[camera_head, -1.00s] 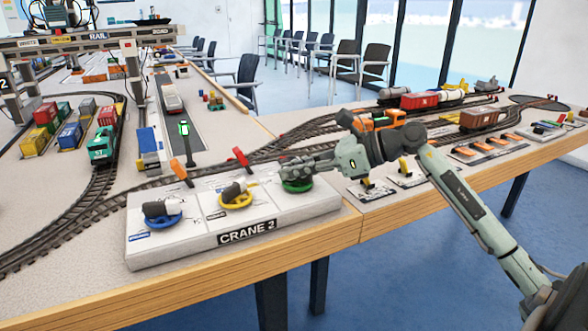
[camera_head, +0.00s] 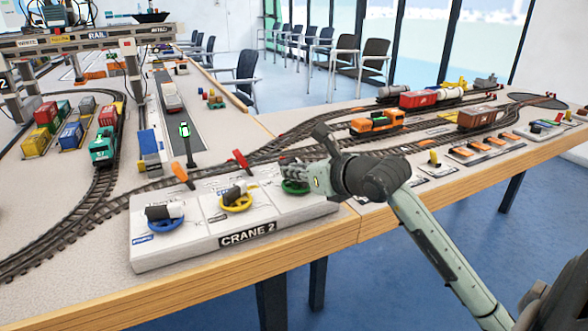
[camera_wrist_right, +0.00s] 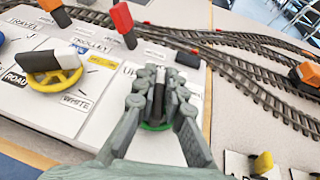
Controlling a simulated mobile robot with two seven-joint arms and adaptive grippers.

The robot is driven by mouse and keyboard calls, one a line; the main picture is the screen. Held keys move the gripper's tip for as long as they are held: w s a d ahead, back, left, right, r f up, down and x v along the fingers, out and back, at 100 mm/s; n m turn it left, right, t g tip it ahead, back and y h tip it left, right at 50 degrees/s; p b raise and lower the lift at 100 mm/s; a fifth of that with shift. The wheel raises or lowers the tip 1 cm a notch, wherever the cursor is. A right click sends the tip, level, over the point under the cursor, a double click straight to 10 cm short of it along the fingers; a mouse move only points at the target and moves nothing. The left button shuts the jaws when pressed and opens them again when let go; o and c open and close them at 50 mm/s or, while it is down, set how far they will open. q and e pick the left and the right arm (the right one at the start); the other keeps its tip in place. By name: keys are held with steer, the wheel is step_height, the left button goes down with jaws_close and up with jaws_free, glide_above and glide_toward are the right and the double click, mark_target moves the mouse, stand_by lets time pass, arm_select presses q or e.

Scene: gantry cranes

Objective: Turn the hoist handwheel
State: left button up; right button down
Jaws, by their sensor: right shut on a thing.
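The CRANE 2 panel (camera_head: 190,251) lies on the table's near edge and carries three handwheels. The green handwheel (camera_head: 296,188) is at its right end, and part of a label reading "UP" shows beside it in the wrist view. My right gripper (camera_head: 288,172) is over this wheel, shut on its dark grip bar (camera_wrist_right: 158,96). The fingers lie on both sides of the bar and hide much of the wheel. Its green rim (camera_wrist_right: 154,127) shows below the fingers. My left gripper is not in view.
A yellow handwheel (camera_head: 237,201) and a blue handwheel (camera_head: 166,221) sit left of the green one. An orange lever (camera_head: 179,172) and a red lever (camera_head: 240,158) stand behind them. Tracks (camera_head: 120,201) run close behind the panel. An orange locomotive (camera_head: 377,122) stands beyond my wrist.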

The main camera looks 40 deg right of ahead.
steer(key=shift+m+h, duration=0.8)
steer(key=shift+h, duration=0.1)
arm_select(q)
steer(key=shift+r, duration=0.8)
arm_select(e)
steer(key=c, duration=1.6)
jaws_free()
steer(key=shift+d, duration=0.1)
step_height(320, 180, up, 10)
steer(key=shift+f, duration=0.1)
